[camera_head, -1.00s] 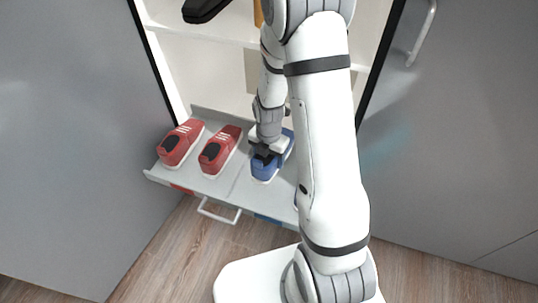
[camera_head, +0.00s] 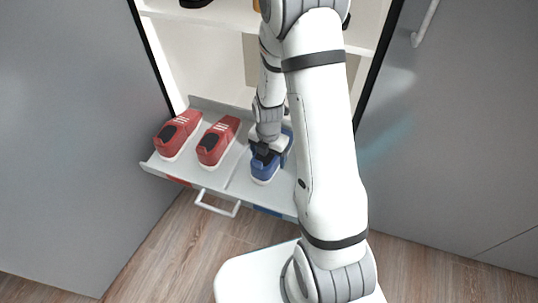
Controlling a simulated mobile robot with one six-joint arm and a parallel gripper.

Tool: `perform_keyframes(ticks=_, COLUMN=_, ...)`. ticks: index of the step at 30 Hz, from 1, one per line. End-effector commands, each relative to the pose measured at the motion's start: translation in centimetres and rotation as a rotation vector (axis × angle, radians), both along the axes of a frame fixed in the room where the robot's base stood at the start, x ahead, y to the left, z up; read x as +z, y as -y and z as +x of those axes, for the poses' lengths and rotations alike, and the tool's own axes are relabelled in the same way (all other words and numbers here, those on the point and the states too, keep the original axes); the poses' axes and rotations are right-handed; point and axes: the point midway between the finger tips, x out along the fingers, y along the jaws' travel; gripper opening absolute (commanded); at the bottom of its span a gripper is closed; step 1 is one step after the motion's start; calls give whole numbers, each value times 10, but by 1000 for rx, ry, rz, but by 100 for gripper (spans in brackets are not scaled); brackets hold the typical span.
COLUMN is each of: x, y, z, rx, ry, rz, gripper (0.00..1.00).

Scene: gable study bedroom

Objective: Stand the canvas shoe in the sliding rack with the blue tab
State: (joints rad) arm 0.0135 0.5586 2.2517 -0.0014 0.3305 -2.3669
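A blue shoe with a white sole (camera_head: 266,172) is on or just above the right part of the pulled-out sliding rack (camera_head: 238,187). Its toe points toward the front edge. My gripper (camera_head: 262,153) is down at the shoe, its dark fingers over the upper. Whether they grip it is too small to tell. The blue tab (camera_head: 267,211) shows on the rack's front edge at right, partly behind my arm. My arm hides the rack's right end.
Two red shoes (camera_head: 178,135) (camera_head: 218,142) stand side by side on the rack's left part, above a red tab (camera_head: 178,181). A white handle (camera_head: 217,203) sticks out in front. Grey doors (camera_head: 70,130) (camera_head: 450,150) flank the cabinet. Dark items sit on a shelf above.

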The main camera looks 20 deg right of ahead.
Motion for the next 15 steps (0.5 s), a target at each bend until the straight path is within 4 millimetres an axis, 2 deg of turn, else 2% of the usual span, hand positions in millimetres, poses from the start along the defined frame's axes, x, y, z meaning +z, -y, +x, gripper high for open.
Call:
perform_keyframes(ticks=3, x=0, y=0, z=0, rx=0, ry=0, rz=0, gripper=90)
perform_keyframes(ticks=10, x=1, y=0, z=0, rx=1, ry=0, rz=0, gripper=90)
perform_keyframes(ticks=15, x=22, y=0, z=0, rx=1, ry=1, rz=0, gripper=90)
